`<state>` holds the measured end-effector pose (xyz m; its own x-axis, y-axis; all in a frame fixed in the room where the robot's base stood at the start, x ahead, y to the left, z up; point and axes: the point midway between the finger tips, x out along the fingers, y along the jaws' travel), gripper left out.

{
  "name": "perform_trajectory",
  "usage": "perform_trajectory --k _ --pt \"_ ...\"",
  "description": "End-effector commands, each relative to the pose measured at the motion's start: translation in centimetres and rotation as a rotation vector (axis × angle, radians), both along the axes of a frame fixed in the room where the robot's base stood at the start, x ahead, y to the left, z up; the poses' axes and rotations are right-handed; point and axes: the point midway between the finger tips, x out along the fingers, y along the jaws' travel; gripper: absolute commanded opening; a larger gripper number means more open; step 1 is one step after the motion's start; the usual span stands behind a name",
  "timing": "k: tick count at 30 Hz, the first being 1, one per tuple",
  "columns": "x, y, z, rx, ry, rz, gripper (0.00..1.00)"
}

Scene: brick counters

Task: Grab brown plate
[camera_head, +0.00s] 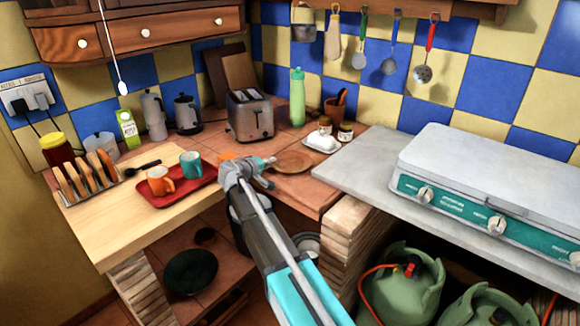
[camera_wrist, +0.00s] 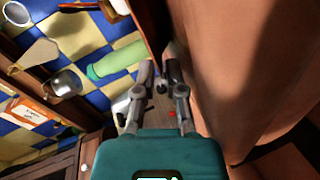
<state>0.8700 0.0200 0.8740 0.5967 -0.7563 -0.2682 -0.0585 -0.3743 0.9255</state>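The brown plate (camera_head: 293,162) is a round, flat wooden disc at the inner corner of the tiled counter, right of the red tray. My gripper (camera_head: 269,161) is at its left edge in the head view. In the wrist view my gripper's fingers (camera_wrist: 158,68) lean in towards each other with only a narrow gap. A thin brown edge, which looks like the plate's rim (camera_wrist: 146,22), runs into that gap. The fingers appear shut on this rim. I cannot tell whether the plate is lifted off the counter.
A red tray (camera_head: 208,193) with an orange mug (camera_head: 159,181) and a teal mug (camera_head: 191,164) lies left of my gripper. A toaster (camera_head: 250,116) and a green bottle (camera_head: 297,97) stand behind.

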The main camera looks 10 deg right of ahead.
Motion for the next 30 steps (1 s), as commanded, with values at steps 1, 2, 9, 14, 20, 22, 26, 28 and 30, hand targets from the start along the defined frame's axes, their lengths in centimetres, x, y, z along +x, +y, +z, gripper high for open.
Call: perform_trajectory --k 1,2,9,14,20,22,26,28,30 --pt "0.07 -0.09 -0.04 0.000 0.000 0.000 0.14" --pt "0.07 -0.11 -0.03 0.000 0.000 0.000 0.14" --pt "0.04 -0.08 0.00 0.000 0.000 0.000 0.14" --pt "0.04 -0.08 0.00 0.000 0.000 0.000 0.14" --pt "0.03 -0.08 0.00 0.000 0.000 0.000 0.00" --pt "0.03 -0.08 0.00 0.000 0.000 0.000 0.00" --pt "0.04 -0.09 0.00 0.000 0.000 0.000 0.00" --pt "0.04 -0.09 -0.01 0.000 0.000 0.000 0.00" --pt "0.03 -0.10 0.02 -0.001 0.000 0.000 0.00"
